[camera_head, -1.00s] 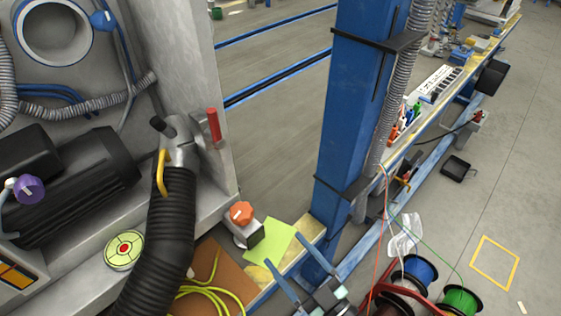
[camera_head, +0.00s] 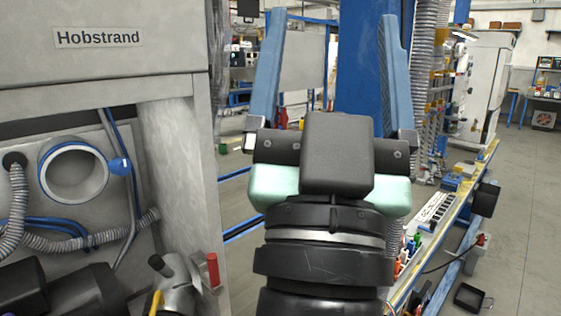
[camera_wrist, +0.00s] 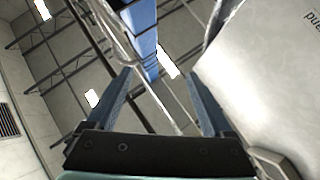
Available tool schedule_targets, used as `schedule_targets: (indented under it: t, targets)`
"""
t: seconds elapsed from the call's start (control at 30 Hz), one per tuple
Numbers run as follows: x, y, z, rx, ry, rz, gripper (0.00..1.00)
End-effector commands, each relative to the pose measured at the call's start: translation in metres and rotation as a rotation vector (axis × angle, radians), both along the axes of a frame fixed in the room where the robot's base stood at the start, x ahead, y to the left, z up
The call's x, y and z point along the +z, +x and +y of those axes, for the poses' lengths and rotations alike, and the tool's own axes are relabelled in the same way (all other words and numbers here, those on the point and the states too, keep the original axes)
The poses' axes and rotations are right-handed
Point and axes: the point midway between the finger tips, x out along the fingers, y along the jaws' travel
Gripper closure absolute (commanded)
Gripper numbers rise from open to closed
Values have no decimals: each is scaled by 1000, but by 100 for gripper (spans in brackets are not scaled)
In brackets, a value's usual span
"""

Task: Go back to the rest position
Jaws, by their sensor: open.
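My gripper (camera_head: 331,75) is raised in the middle of the head view, its two blue fingers pointing up and spread wide apart. Nothing is between the fingers. In the wrist view my gripper (camera_wrist: 168,92) is also open and empty, with the ceiling beams and bright lamps behind it. The gripper and wrist hide part of the blue post and the bench behind them.
A grey machine (camera_head: 110,70) labelled Hobstrand stands close on the left, with a round port (camera_head: 75,172) and hoses. A blue post (camera_head: 361,60) rises behind my gripper. A long bench (camera_head: 460,205) with a power strip (camera_head: 433,211) runs along the right. Open floor (camera_head: 525,210) lies beyond it.

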Motion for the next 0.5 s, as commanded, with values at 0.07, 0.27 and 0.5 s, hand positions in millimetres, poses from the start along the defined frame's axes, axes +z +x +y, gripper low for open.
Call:
schedule_targets:
  t: [0.07,0.27,0.5]
  targets:
    - [19,-26,26,69,-33,2,14]
    - [76,-32,38,101,-58,25,14]
    - [147,-31,38,101,-56,27,14]
